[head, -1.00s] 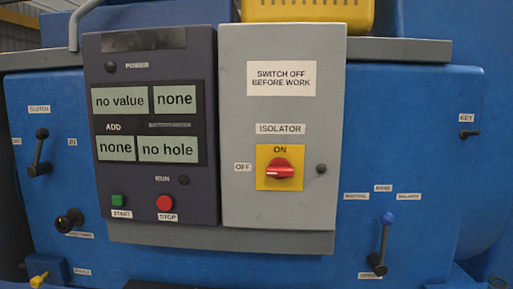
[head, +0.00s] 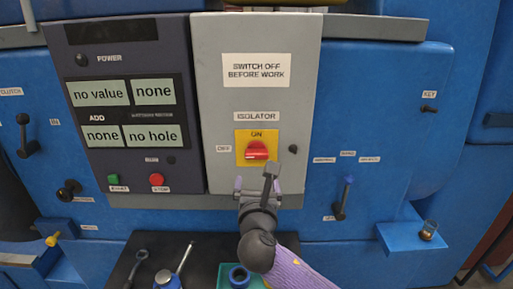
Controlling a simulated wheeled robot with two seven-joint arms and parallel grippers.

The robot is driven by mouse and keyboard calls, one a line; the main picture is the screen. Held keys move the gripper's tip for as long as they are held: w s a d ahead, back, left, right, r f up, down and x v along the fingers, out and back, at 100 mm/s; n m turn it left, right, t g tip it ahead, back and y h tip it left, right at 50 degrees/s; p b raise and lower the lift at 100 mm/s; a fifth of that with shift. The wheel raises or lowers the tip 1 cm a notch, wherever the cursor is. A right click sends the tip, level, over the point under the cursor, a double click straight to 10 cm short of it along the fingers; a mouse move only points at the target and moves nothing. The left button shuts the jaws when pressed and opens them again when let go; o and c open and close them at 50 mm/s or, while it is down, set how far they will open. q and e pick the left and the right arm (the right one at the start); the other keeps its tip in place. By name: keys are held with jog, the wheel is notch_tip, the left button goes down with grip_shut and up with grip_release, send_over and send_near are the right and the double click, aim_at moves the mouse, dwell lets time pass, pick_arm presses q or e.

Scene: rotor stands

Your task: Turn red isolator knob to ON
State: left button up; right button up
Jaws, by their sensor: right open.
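The red isolator knob (head: 257,150) sits on a yellow plate (head: 241,143) on the grey box (head: 220,70). ON is printed above it and OFF is on a label (head: 223,149) to its left. I cannot tell from the now view which way its handle points. My right gripper (head: 257,184) is open and empty, just below the knob in the picture, fingers towards the panel. It looks apart from the knob. My left gripper is not in view.
The dark control panel (head: 125,60) with START (head: 114,179) and STOP (head: 156,180) buttons is to the left. A blue-tipped lever (head: 343,198) and a small blue shelf (head: 405,240) are to the right. Tools lie on a dark surface (head: 210,262) below.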

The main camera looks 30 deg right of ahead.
aim_at(257, 156)
jog(key=shift+n+t, duration=0.3)
jog(key=shift+n, duration=0.4)
jog(key=x, duration=0.7)
jog(key=r+x, duration=0.1)
jog(key=x, duration=0.2)
jog(key=shift+w+d+r, duration=0.1)
jog(key=shift+w+d, duration=0.05)
jog(key=shift+w, duration=0.05)
jog(key=c, duration=1)
jog(key=shift+o, duration=0.2)
